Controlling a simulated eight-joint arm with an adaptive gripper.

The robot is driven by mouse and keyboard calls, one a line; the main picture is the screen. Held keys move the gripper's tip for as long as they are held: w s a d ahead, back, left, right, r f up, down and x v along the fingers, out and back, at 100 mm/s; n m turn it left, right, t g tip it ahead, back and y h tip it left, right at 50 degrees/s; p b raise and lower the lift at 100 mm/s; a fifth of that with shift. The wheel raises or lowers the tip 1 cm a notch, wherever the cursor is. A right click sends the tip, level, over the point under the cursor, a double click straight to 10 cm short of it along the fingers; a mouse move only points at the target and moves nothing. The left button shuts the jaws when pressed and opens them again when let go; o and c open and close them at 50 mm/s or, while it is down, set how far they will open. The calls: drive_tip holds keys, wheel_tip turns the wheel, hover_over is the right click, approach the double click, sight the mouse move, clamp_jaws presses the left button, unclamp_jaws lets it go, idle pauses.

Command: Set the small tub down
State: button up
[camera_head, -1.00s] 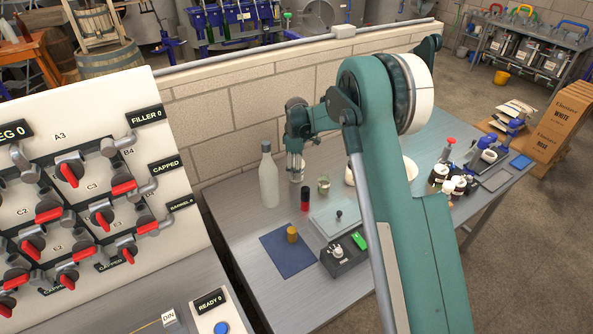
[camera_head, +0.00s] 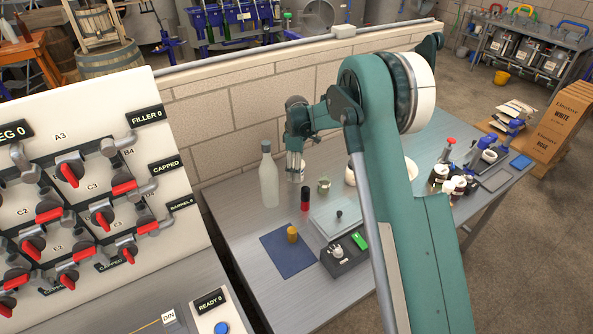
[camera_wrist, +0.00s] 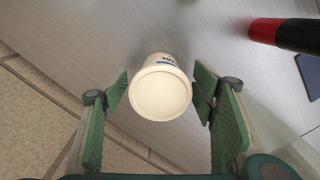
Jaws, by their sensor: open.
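A small white tub (camera_wrist: 161,92) with a round pale top and a bit of dark lettering on its side shows in the wrist view. My gripper (camera_wrist: 160,96) is open, with one green finger pad on each side of the tub and a gap visible at least on the left. In the head view my gripper (camera_head: 295,166) points down over the back of the grey bench (camera_head: 240,222), and the tub is small and partly hidden between the fingers. The tub looks upright on the bench, though its base is hard to see.
A pale bottle (camera_head: 268,180) stands close on the left. A red and black cylinder (camera_head: 305,200) and a small jar (camera_head: 324,187) are close on the right. A blue mat (camera_head: 283,262) with an amber container (camera_head: 292,234) lies in front. A block wall (camera_head: 235,115) runs behind.

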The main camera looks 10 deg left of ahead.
wheel_tip(320, 180, up, 11)
drive_tip(key=shift+r+p, duration=0.15)
drive_tip(key=shift+p, duration=0.15)
idle(0.8)
drive_tip(key=shift+s+d+r, duration=0.1)
drive_tip(key=shift+d+r, duration=0.25)
drive_tip(key=shift+r, duration=0.1)
drive_tip(key=s+d+r+m+t, duration=0.2)
drive_tip(key=s+d+r+m, duration=0.2)
drive_tip(key=s+d+r, duration=0.85)
drive_tip(key=s+d+r+m+t, duration=0.1)
drive_tip(key=s+d+r+m, duration=0.5)
drive_tip(key=d+r, duration=0.65)
drive_tip(key=s+d+m+t, duration=0.2)
drive_tip(key=s+d+m, duration=0.1)
drive_tip(key=s+d, duration=1.05)
drive_tip(key=s+d+f+m+t, duration=0.1)
drive_tip(key=s+d+f+m, duration=0.1)
drive_tip(key=s, duration=0.6)
drive_tip(key=s+d+f+m+t, duration=0.1)
drive_tip(key=s+d+f+m, duration=0.2)
drive_tip(key=s+f, duration=0.2)
drive_tip(key=s, duration=0.3)
drive_tip(key=shift+s+d, duration=0.2)
drive_tip(key=shift+s, duration=0.15)
